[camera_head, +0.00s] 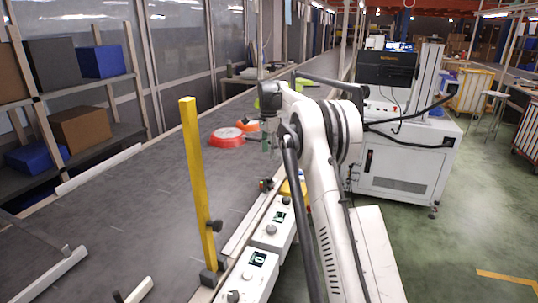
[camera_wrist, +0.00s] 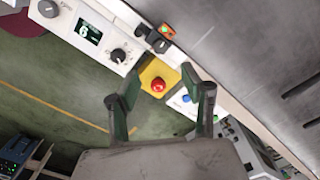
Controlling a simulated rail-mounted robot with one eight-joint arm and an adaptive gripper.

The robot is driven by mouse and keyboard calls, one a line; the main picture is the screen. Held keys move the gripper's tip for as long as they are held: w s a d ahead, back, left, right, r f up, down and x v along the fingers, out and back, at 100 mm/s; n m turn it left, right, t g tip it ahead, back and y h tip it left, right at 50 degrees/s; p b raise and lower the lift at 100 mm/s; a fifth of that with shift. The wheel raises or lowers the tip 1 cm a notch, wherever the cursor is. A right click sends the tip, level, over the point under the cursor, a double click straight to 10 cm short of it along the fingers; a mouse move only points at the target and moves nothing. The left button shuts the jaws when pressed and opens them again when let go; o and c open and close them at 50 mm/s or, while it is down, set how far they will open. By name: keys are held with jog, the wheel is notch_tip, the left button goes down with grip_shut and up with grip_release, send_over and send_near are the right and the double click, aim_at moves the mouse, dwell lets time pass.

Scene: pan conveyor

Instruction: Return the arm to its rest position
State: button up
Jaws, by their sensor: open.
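My gripper (camera_head: 268,135) hangs from the bent white arm, above the conveyor's right edge in the head view. In the wrist view its two dark green fingers (camera_wrist: 158,76) stand wide apart with nothing between them. Beyond the gap lies a yellow box with a red push button (camera_wrist: 158,85). The fingers look apart from this button. The yellow box (camera_head: 292,187) is partly hidden by my arm in the head view.
Red pans (camera_head: 228,138) lie on the grey conveyor (camera_head: 120,215), left of my gripper. A yellow post (camera_head: 197,180) rises at the conveyor's edge near white control boxes (camera_head: 273,228). A white machine cabinet (camera_head: 405,165) stands right. Shelves with boxes (camera_head: 80,129) stand left.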

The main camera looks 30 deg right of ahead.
dwell(0.4)
jog(key=s+a+r+n+t, duration=0.2)
jog(key=s+a+r+n, duration=0.3)
jog(key=s+a+r, duration=0.5)
jog(key=s+a+r+n+t, duration=0.2)
jog(key=s+a+r+n, duration=0.4)
jog(key=s, duration=0.6)
jog(key=s+a+f+n+t, duration=0.1)
jog(key=s+a+f, duration=0.1)
jog(key=s+a, duration=0.35)
jog(key=s+a+f+n, duration=0.1)
jog(key=s+a, duration=0.1)
jog(key=s, duration=0.6)
jog(key=s+a+f+n+t, duration=0.25)
jog(key=s+f+n, duration=0.25)
jog(key=s+f, duration=0.6)
jog(key=f+b, duration=0.1)
jog(key=b, duration=0.1)
jog(key=s+f+b, duration=0.1)
jog(key=f+b, duration=0.1)
jog(key=s+f+b, duration=0.1)
jog(key=b, duration=0.1)
jog(key=shift+s+a+f, duration=0.2)
jog(key=shift+a+f, duration=0.1)
jog(key=shift+f, duration=0.05)
jog(key=shift+o, duration=0.5)
